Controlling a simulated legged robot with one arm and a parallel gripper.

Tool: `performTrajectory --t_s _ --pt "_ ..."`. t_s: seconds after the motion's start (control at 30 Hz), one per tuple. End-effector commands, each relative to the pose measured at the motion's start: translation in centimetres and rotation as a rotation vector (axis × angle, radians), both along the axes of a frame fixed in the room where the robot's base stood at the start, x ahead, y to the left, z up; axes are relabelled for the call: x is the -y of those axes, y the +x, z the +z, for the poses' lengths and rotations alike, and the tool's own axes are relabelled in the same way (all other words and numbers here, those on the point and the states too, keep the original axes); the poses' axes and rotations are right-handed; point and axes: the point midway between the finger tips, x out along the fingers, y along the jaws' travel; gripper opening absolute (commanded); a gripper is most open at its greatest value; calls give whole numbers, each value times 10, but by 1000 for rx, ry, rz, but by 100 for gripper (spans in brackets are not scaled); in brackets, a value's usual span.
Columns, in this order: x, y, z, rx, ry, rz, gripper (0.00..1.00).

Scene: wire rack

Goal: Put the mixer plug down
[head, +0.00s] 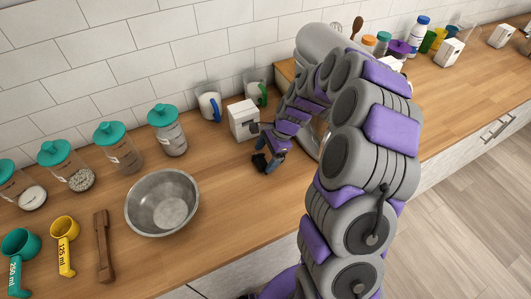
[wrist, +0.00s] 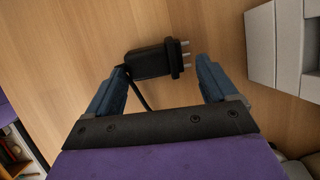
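The mixer plug (wrist: 152,62) is black with metal prongs pointing right in the wrist view, and a black cable runs from it back toward my gripper. It appears to lie on the wooden counter. My gripper (wrist: 161,66) is open, with its blue fingers spread on either side of the plug. The left fingertip is close to the plug's cable end; whether they touch I cannot tell. A gap shows between the prongs and the right finger. In the head view my gripper (head: 268,160) is low over the counter, in front of a white socket box (head: 243,120).
The white box also shows at the right of the wrist view (wrist: 288,45). A metal bowl (head: 162,202) stands to the left on the counter (head: 225,215). Mugs (head: 209,103) and teal-lidded jars (head: 167,133) line the wall. Counter between bowl and gripper is clear.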

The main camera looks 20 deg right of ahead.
Motion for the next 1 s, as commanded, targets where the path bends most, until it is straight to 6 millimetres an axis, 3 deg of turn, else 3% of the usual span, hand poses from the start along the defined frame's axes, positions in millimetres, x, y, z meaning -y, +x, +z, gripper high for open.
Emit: performTrajectory --t_s 0.13,0.53,1.0 --pt "0 0 0 0 0 0 100" --pt "-1 1 9 5 -1 1 100" --pt "37 -3 98 4 -1 -2 100"
